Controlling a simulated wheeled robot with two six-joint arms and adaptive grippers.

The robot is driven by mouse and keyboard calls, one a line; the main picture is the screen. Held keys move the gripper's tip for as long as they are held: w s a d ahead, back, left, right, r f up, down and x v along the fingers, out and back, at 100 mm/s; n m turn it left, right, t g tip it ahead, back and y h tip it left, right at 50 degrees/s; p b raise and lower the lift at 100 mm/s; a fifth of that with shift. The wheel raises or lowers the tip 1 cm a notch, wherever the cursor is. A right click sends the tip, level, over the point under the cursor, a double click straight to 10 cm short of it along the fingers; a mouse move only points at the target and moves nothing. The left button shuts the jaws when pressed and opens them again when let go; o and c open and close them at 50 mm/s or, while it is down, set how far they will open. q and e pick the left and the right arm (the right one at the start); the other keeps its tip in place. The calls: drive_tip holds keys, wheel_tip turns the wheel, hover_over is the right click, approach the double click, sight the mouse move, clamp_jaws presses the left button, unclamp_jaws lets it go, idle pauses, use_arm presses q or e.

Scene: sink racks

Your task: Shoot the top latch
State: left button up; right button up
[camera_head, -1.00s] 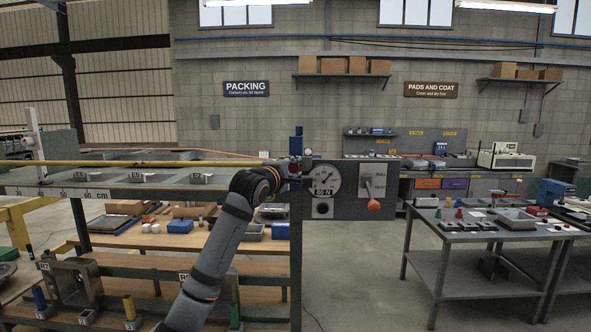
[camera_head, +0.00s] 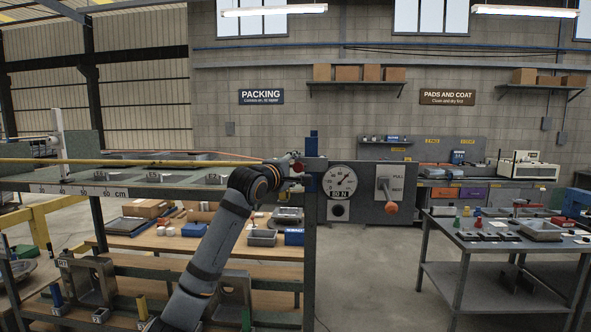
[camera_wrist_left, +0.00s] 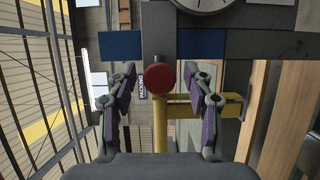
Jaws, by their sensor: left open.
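A round red knob (camera_wrist_left: 161,77) sits at the end of a grey bar (camera_wrist_left: 158,35), with blue plates (camera_wrist_left: 120,45) on both sides, in the left wrist view; I take it for the top latch's knob. In the head view the red knob is small and partly hidden by my gripper, beside the blue-topped post (camera_head: 311,145) left of the dial. My left gripper (camera_wrist_left: 163,90) is open, its two fingers on either side of the knob and apart from it. It also shows at the post in the head view (camera_head: 290,166). My right gripper is not in view.
A yellow bar (camera_head: 130,162) runs along the rack's top shelf. A table with small parts (camera_head: 465,270) stands right; the floor between is free.

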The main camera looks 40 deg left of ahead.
use_arm(q)
drive_tip(key=s+d, duration=0.1)
drive_tip(key=s, duration=0.6)
drive_tip(key=shift+s, duration=0.2)
idle(0.5)
